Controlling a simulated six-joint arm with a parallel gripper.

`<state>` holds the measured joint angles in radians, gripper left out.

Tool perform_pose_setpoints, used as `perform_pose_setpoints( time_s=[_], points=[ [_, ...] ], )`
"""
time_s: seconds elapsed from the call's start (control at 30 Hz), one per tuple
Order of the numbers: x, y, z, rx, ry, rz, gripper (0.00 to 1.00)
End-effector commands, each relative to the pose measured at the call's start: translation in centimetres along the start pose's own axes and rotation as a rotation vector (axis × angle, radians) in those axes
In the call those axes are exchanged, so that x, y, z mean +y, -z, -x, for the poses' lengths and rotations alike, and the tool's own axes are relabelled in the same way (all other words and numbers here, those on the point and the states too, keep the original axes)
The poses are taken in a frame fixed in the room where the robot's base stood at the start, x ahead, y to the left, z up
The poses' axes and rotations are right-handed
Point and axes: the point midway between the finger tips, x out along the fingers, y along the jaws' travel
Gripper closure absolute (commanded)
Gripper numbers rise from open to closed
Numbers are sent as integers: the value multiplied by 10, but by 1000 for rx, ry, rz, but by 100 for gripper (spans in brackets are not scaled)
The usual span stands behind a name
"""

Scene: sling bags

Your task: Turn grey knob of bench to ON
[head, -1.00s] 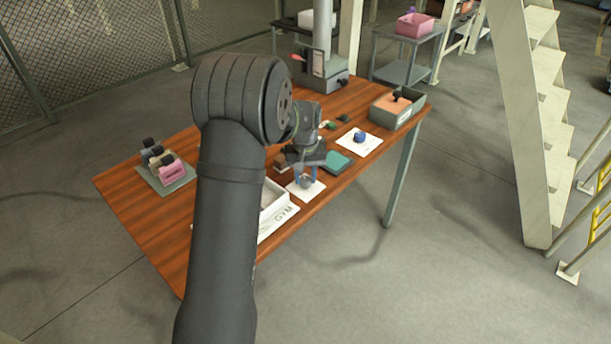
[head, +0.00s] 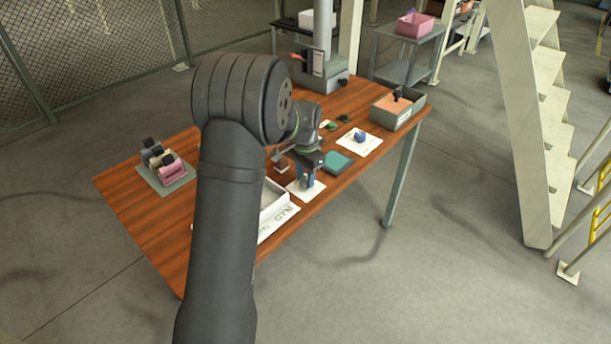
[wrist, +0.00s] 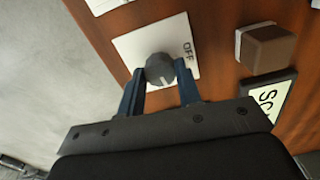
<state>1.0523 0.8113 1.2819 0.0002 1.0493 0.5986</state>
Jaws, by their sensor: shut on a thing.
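The grey knob (wrist: 160,68) stands on a white plate (wrist: 130,44) on the bench (head: 140,225). The plate's edge also shows in the head view (head: 315,190). My gripper (wrist: 160,76) is shut on the knob, with one blue finger on each side of it. In the head view my gripper (head: 306,181) is low over the plate at the bench's front edge. The word OFF is printed on the plate to the right of the knob. A pale line marks the knob's near side. No ON mark shows; my gripper may hide part of the plate.
A brown block (wrist: 268,46) and a dark-framed label (wrist: 267,98) lie right of the plate. A teal block (head: 338,161), a blue knob (head: 360,137) on white, and a grey box (head: 413,113) are farther right. A white tray (head: 271,205) is close on the left.

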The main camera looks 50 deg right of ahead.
Motion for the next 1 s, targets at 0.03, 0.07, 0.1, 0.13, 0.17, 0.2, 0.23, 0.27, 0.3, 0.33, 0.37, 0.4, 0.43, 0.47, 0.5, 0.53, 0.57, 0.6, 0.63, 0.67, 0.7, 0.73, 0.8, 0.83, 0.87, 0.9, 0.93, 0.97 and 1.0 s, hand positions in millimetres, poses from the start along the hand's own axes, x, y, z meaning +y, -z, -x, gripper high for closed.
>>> perform_pose_setpoints(
  time_s=[0.03,0.07,0.1,0.13,0.17,0.2,0.23,0.27,0.3,0.33,0.37,0.4,0.43,0.47,0.5,0.53,0.57,0.6,0.63,0.67,0.7,0.73,0.8,0.83,0.87,0.9,0.93,0.97,1.0],
  points=[
    [0,1,1,3,2,-30,91],
    [0,1,1,3,2,-49,91],
    [0,1,1,3,2,-71,91],
    [0,1,1,3,2,-86,91],
    [0,1,1,4,2,-100,91],
    [0,1,1,4,2,-117,91],
    [0,1,1,4,2,-129,91],
    [0,1,1,4,2,-140,91],
    [0,1,1,4,2,-152,91],
    [0,1,1,4,2,-161,91],
    [0,1,1,4,2,-168,91],
    [0,1,1,4,2,-176,91],
    [0,1,1,4,2,-181,91],
    [0,1,1,4,2,-185,91],
    [0,1,1,4,2,-190,91],
    [0,1,1,4,2,-193,91],
    [0,1,1,4,2,-195,91],
    [0,1,1,4,2,-197,91],
    [0,1,2,4,2,-198,91],
    [0,1,2,4,2,-198,91],
    [0,1,2,4,2,-199,91],
    [0,1,2,4,2,-199,91],
    [0,1,2,4,3,-198,91],
    [0,1,2,4,3,-198,91],
    [0,1,2,4,3,-198,91],
    [0,1,2,4,3,-198,91],
    [0,1,2,4,3,-198,91],
    [0,1,2,4,3,-198,64],
    [0,1,2,4,3,-198,57]
  ],
)
